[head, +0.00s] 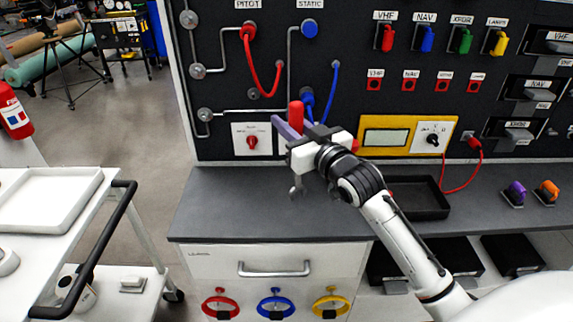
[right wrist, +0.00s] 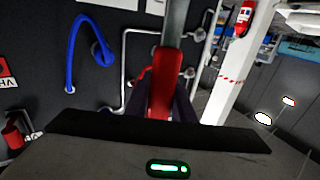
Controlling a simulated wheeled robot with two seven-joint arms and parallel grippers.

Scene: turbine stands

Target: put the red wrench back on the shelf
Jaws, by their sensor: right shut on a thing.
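The red wrench (head: 296,112) is held in my right gripper (head: 293,130), above the grey worktop (head: 225,200) and in front of the black panel. In the right wrist view, its red handle (right wrist: 170,75) stands between the two dark fingers, and a grey shaft (right wrist: 176,25) runs on toward the top of the picture. In the head view the gripper hides part of the wrench. A small grey end (head: 297,189) shows below the gripper and may be its head. I cannot tell which surface is the shelf. My left gripper is out of view.
A white cart (head: 100,225) with a white tray (head: 45,200) stands at the left. A black tray (head: 415,205) and purple (head: 516,190) and orange (head: 548,190) items sit on the worktop at right. A red hose (head: 262,85) hangs on the panel. The worktop's left part is clear.

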